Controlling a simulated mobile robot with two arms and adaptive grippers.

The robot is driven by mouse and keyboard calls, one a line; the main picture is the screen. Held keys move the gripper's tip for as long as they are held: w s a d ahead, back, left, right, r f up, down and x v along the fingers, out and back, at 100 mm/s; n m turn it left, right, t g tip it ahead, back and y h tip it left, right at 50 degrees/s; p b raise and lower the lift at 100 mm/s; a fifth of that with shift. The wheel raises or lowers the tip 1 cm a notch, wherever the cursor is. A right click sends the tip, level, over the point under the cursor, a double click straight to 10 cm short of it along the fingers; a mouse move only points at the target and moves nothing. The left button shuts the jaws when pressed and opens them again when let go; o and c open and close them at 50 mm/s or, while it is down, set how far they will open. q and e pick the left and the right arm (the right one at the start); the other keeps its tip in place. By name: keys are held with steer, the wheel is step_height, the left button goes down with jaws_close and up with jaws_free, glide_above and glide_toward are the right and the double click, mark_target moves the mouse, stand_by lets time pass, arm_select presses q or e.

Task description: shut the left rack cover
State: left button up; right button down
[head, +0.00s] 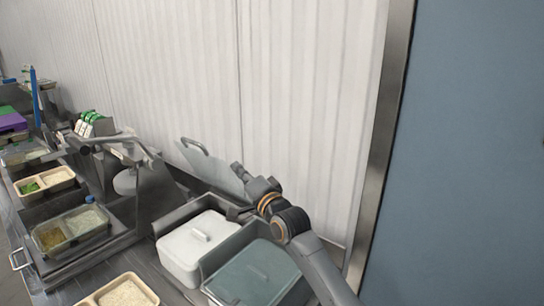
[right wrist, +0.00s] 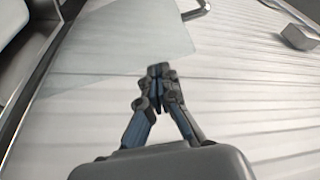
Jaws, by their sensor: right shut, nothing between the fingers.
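The left rack cover (head: 214,168) is a clear panel with a bar handle at its upper left. It stands open, tilted up behind the left rack, near the white wall. In the right wrist view the cover (right wrist: 115,45) shows as a pale sheet beyond the fingers, its handle at the top. My right gripper (head: 237,170) is beside the cover's right part; its fingertips (right wrist: 158,72) are together and empty. I cannot tell whether they touch the cover. The left rack (head: 167,221) holds a white lidded box (head: 188,250). My left gripper is not in view.
The right rack beside it has its greenish cover (head: 250,275) down, under my right arm. Trays of food (head: 72,229) and a beige tray (head: 122,291) lie to the left. The ribbed wall (head: 300,100) closes off the back; a steel post (head: 390,110) stands right.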

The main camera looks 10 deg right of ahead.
arm_select(q)
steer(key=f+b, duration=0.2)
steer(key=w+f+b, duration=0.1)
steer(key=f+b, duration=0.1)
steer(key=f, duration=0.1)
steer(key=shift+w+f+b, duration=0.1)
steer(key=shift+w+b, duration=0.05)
steer(key=shift+b, duration=0.2)
arm_select(e)
steer(key=s+a+f+n+y, duration=0.2)
steer(key=s+a+f+n, duration=0.3)
steer(key=s+a+f, duration=0.2)
steer(key=shift+s+f, duration=0.15)
steer(key=shift+f, duration=0.7)
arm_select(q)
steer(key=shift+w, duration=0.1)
arm_select(e)
steer(key=shift+a, duration=0.1)
